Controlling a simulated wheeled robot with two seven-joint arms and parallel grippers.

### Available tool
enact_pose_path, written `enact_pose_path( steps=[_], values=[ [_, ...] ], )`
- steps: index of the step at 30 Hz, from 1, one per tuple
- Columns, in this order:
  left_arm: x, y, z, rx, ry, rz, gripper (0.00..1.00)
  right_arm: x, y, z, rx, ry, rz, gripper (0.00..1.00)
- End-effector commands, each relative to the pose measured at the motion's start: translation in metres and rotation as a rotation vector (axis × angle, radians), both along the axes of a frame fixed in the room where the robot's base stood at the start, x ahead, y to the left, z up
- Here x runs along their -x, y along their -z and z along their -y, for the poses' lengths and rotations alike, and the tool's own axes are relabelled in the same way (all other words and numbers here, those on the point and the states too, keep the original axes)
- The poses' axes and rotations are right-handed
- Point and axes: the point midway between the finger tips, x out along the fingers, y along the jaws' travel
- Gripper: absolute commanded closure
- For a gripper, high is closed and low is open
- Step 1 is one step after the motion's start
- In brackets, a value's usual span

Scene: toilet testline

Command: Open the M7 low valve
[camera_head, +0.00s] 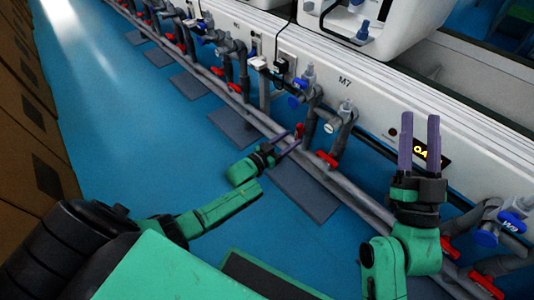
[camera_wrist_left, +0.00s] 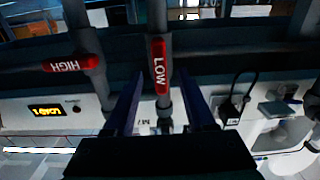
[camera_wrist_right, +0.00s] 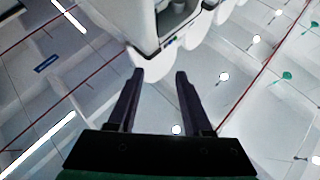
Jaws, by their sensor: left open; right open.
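The M7 low valve has a red handle marked LOW (camera_wrist_left: 159,67), set upright along its grey pipe in the left wrist view. In the head view this red handle (camera_head: 300,130) is at the fingertips of my left gripper (camera_head: 289,144). My left gripper is open; in the left wrist view its fingers (camera_wrist_left: 160,84) stand either side of the handle's line. I cannot tell whether they touch it. The M7 label (camera_head: 345,82) is on the white panel above. My right gripper (camera_head: 419,122) is open, empty, and points up, away from the valves.
A red HIGH handle (camera_wrist_left: 70,64) lies crosswise beside the LOW one; it also shows in the head view (camera_head: 327,159). Blue valve knobs (camera_head: 331,126) and grey pipes crowd the panel. Cardboard boxes (camera_head: 30,120) line the left. Blue floor (camera_head: 130,130) between is clear.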

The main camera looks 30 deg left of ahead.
Motion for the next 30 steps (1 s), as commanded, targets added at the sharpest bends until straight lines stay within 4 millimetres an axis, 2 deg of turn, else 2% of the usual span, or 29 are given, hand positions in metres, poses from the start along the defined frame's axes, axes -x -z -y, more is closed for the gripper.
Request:
enact_pose_path(
  steps=[7, 14, 23, 30],
  values=[
    [0.014, -0.001, -0.005, -0.001, 0.000, -0.002, 0.45, -0.002, 0.069, -0.009, 0.037, -0.025, -0.210, 0.50],
    [0.027, -0.001, -0.011, 0.000, 0.000, -0.001, 0.45, 0.010, 0.137, -0.016, 0.071, -0.053, -0.411, 0.50],
    [0.045, -0.001, -0.018, -0.001, -0.001, -0.002, 0.45, 0.046, 0.222, -0.022, 0.110, -0.093, -0.668, 0.50],
    [0.060, -0.001, -0.024, -0.001, -0.001, -0.003, 0.45, 0.089, 0.283, -0.025, 0.139, -0.126, -0.865, 0.50]
  ],
)
